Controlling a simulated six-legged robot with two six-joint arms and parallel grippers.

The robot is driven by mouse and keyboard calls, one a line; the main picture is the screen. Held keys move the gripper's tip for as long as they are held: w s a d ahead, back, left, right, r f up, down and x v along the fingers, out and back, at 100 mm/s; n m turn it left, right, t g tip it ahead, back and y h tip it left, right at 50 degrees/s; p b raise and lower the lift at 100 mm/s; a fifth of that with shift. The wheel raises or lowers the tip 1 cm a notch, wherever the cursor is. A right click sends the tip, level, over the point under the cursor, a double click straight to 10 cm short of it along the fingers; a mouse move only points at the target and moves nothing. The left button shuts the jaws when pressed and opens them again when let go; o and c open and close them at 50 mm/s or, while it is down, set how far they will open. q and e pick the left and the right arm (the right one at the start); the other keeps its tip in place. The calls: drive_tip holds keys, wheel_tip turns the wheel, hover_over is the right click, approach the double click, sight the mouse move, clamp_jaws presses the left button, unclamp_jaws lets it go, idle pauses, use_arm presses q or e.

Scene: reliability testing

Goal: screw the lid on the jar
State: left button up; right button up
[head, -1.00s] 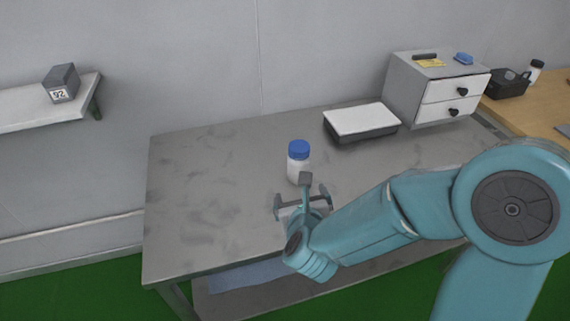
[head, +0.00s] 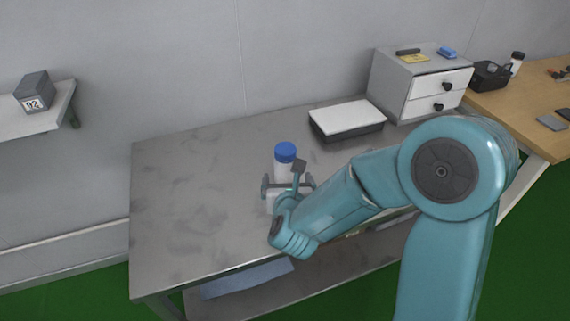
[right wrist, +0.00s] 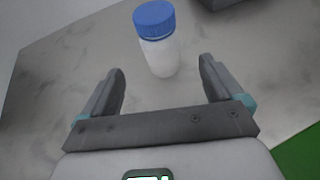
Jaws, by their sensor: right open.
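A white jar (head: 281,171) with a blue lid (head: 286,150) on its top stands upright on the grey table. Whether the lid is tight cannot be told. My right gripper (head: 288,185) is open and empty, just in front of the jar, and partly hides its lower body in the head view. In the right wrist view the jar (right wrist: 160,57) and its lid (right wrist: 154,19) stand ahead, between the directions of the two spread fingers (right wrist: 162,68). The fingers do not touch the jar there. My left gripper is not in view.
The grey table (head: 190,200) is mostly bare left of the jar. A flat white-topped box (head: 345,117) lies behind right, beside a drawer unit (head: 420,85). A wooden table (head: 520,100) adjoins at right. A shelf (head: 45,118) with a small grey box (head: 34,92) is at left.

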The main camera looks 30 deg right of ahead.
sight(286, 169)
drive_tip(key=x, duration=0.6)
drive_tip(key=p+x, duration=0.1)
drive_tip(key=x, duration=0.4)
drive_tip(key=shift+w+f, duration=0.1)
drive_tip(key=c, duration=1.2)
wheel_tip(286, 169, up, 20)
drive_tip(key=p, duration=0.3)
drive_tip(key=shift+p, duration=0.35)
